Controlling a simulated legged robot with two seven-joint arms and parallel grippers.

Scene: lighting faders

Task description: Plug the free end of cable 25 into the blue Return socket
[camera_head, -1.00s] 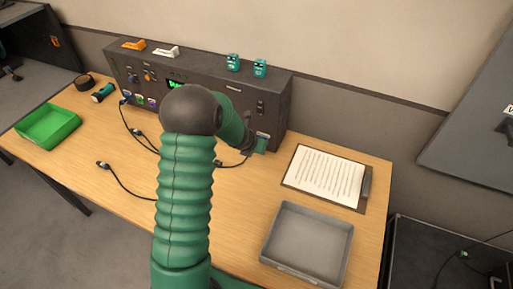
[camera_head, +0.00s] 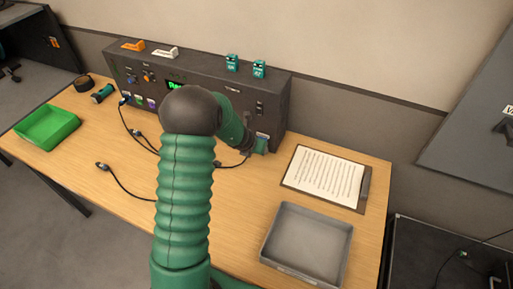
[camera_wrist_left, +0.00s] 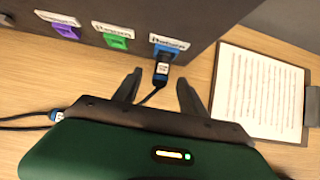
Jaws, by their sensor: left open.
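The blue Return socket (camera_wrist_left: 170,46) is at the right end of the row on the dark panel in the left wrist view. A dark plug with a white tag (camera_wrist_left: 162,70) stands at this socket and appears seated in it; the tag's number is too small to read. Its cable (camera_wrist_left: 150,97) runs down toward the table. My left gripper (camera_wrist_left: 158,88) is open, with one finger on each side of the plug and cable, apart from them. In the head view my left gripper (camera_head: 257,146) is at the box's right end, and my arm hides part of the box.
Purple (camera_wrist_left: 66,31) and green (camera_wrist_left: 117,42) sockets are left of the blue one. Another cable end (camera_wrist_left: 56,116) lies on the table. A green tray (camera_head: 47,128), a grey tray (camera_head: 308,246) and a clipboard (camera_head: 325,176) are on the table. Loose cable ends (camera_head: 102,166) lie at left.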

